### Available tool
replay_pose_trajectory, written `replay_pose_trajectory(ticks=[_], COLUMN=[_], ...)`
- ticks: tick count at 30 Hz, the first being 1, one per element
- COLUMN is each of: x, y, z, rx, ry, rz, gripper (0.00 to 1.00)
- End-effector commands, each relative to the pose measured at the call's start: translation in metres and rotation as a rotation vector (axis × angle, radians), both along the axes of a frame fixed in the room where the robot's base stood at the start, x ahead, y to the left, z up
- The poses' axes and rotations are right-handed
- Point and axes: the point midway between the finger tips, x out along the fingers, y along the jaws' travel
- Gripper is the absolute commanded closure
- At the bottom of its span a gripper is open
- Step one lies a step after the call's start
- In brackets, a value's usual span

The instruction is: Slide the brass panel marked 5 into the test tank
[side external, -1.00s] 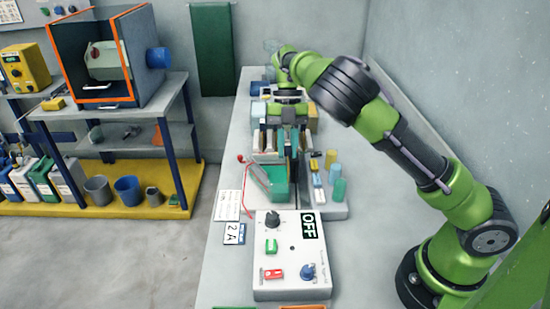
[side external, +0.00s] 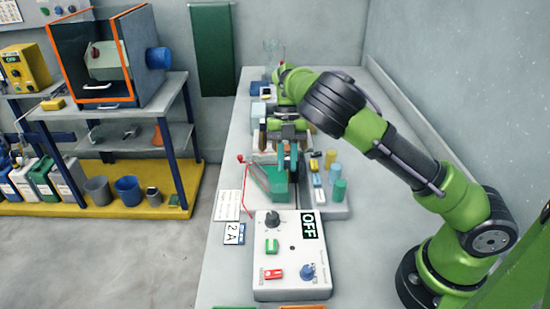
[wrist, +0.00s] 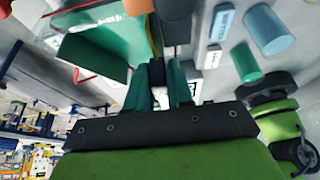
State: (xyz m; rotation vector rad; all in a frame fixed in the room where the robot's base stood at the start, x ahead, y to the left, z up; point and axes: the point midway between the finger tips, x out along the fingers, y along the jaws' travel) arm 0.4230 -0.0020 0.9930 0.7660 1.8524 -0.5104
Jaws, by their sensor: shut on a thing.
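The test tank (side external: 268,180) is a small green-tinted clear box on the bench. It also shows at the upper left of the wrist view (wrist: 92,50). My gripper (side external: 289,158) is low at the tank's right rear side, its teal fingers pointing down. In the wrist view my gripper (wrist: 163,72) is shut on a thin panel seen nearly edge-on, taken to be the brass one. Its number is not visible, and the fingers hide most of it. I cannot tell whether its lower edge is inside the tank.
Blue, green and yellow cylinders (side external: 339,189) stand close to the right of my gripper. A white control box (side external: 291,280) reading OFF stands in front of the tank. A red lead (side external: 246,185) runs along the tank's left side. Cards lie at the left bench edge.

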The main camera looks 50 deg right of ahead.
Motion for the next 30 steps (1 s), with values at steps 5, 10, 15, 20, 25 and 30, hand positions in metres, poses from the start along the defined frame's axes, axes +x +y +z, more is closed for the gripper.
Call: replay_pose_trajectory(ticks=[5,10,15,20,25,30], x=[-0.0002,-0.0001,-0.0001,-0.0001,0.0,0.0009], y=[0.0,0.0001,0.0001,0.0001,0.0001,-0.0007], z=[-0.0031,-0.0036,-0.0035,-0.0034,-0.0033,-0.0009], rx=[0.0,0.001,0.001,0.0,0.001,0.001], ry=[0.001,0.0,0.0,0.0,-0.001,-0.001], rz=[-0.001,-0.001,-0.001,-0.001,0.0,0.0], gripper=[1.0,1.0,0.74,0.5,0.49,0.49])
